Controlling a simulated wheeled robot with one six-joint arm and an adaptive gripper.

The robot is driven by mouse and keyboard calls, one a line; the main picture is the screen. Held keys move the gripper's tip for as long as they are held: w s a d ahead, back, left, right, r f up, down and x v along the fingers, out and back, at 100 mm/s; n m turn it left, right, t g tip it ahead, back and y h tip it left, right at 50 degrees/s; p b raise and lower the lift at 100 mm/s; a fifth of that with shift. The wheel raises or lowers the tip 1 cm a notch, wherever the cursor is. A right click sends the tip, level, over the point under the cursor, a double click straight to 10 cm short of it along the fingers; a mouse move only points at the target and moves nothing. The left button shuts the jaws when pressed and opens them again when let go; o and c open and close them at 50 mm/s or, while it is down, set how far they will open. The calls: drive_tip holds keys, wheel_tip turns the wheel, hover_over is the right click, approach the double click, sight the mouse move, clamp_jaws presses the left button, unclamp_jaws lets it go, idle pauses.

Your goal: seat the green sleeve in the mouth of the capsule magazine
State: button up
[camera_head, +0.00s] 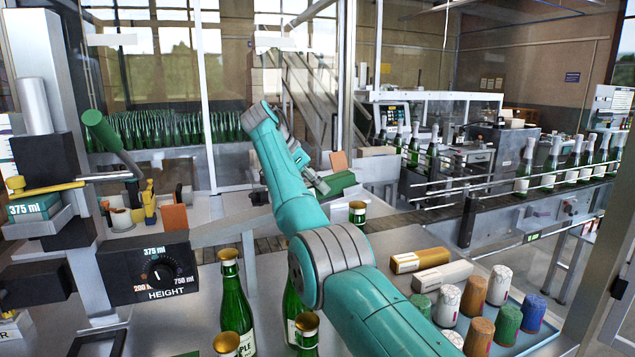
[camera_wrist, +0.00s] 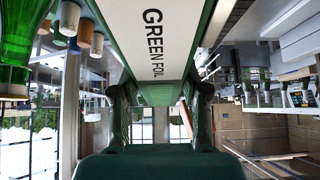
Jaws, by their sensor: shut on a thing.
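The green sleeve (camera_wrist: 197,60), with a white label reading "GREEN FOIL", is between the two dark fingers of my gripper (camera_wrist: 160,98) in the wrist view. The gripper is shut on it. In the head view the green sleeve (camera_head: 340,183) shows at the far end of my teal arm, in the air beyond the bottles; the arm hides part of the gripper. I cannot clearly pick out the capsule magazine or its mouth. The sleeve is well apart from the height-dial machine at the left.
Green bottles (camera_head: 235,305) with gold tops stand in front. A blue tray (camera_head: 508,346) of coloured capsules and two long boxes (camera_head: 420,261) lie at the right. A bottle conveyor runs behind.

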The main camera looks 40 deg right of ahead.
drive_tip(key=shift+f, duration=0.35)
drive_tip(key=o, duration=1.4)
drive_tip(key=shift+c, duration=0.2)
drive_tip(key=v, duration=0.6)
drive_tip(key=shift+a+r, duration=0.15)
drive_tip(key=shift+r, duration=0.15)
drive_tip(key=shift+a+r, duration=0.25)
drive_tip(key=shift+w, duration=0.1)
